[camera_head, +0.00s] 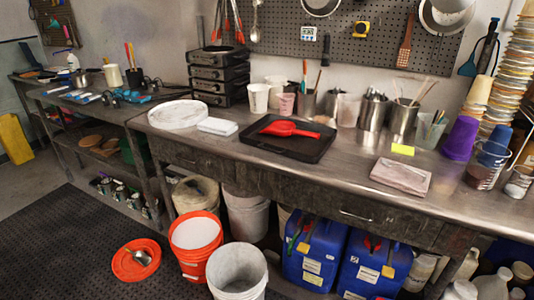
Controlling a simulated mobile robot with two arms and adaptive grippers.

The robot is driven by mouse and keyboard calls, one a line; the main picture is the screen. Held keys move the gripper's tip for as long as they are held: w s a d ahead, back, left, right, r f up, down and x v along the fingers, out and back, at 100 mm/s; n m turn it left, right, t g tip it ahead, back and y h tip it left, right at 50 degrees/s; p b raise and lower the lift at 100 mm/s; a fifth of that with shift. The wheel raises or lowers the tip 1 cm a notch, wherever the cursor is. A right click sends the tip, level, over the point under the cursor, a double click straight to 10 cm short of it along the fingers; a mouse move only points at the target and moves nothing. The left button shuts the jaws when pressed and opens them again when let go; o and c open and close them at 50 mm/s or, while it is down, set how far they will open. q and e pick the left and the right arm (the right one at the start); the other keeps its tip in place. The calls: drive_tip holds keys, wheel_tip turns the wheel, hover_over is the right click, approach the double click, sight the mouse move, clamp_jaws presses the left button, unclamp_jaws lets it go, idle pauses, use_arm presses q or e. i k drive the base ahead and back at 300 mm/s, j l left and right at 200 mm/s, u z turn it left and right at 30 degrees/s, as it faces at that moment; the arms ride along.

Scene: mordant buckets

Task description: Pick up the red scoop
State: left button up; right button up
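The red scoop (287,128) lies on a black tray (259,141) on the metal workbench, near the middle of the view. Its handle points to the right and its wider end is to the left. Nothing covers it. Neither of my grippers shows in the head view.
Left of the tray are a white round lid (178,114) and a folded white cloth (217,126). White cups (258,98) and metal containers (373,111) stand behind it. A pinkish cloth (401,175) lies to the right. Buckets (238,271) and blue jugs (314,250) stand below.

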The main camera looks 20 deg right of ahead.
sight(281, 128)
drive_tip(key=i+j+z, duration=0.1)
drive_tip(key=i, duration=0.3)
drive_tip(key=i+j+z, duration=0.15)
drive_tip(key=i, duration=0.25)
drive_tip(key=i+j+z, duration=0.1)
drive_tip(key=i, duration=0.35)
drive_tip(key=j, duration=0.1)
